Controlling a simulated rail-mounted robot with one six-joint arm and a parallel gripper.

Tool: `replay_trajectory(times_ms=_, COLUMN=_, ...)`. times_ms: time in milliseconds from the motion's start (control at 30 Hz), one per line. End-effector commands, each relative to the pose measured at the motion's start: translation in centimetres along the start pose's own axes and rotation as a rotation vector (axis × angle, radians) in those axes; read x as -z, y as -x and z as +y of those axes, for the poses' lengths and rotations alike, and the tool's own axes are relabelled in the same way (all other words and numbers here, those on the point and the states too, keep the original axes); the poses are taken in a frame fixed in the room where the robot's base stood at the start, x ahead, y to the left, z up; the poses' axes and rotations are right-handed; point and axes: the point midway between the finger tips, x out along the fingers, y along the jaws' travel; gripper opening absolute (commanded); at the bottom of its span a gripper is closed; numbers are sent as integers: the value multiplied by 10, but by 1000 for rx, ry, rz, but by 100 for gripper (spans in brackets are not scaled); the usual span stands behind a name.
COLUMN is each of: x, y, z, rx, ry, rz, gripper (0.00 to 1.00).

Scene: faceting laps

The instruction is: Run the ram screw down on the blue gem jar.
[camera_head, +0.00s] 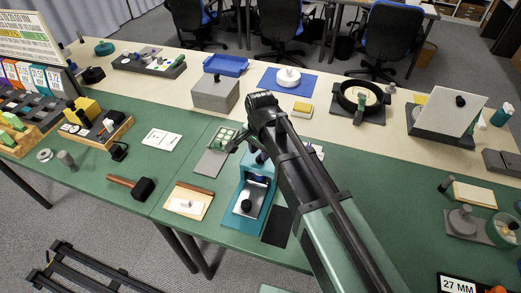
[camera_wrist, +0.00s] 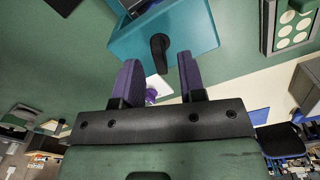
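A teal screw press (camera_head: 239,217) stands on the green bench, with a pale plate and a black knob at its front. Its top also shows in the wrist view (camera_wrist: 203,24), carrying a black handle (camera_wrist: 160,52) that I take for the ram screw. My gripper (camera_wrist: 158,66) is open, its two purple fingers apart and pointing at the press top. The handle lies between the fingertips in the picture; I see no contact. A small blue patch (camera_head: 257,179) inside the press may be the gem jar; it is mostly hidden. My arm covers the press's upper right.
A tray with pale discs (camera_head: 222,137) lies behind the press, also in the wrist view (camera_wrist: 287,27). A wooden board (camera_head: 188,201) lies left and a dark pad (camera_head: 278,227) right. A mallet (camera_head: 137,187) lies farther left.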

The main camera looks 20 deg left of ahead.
Motion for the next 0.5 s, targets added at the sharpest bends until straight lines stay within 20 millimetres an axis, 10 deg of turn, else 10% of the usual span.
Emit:
replay_trajectory(times_ms=233, x=0, y=72, z=0, rx=0, ry=0, rz=0, gripper=37)
replay_trajectory(times_ms=500, x=0, y=91, z=0, rx=0, ry=-1, rz=0, gripper=37)
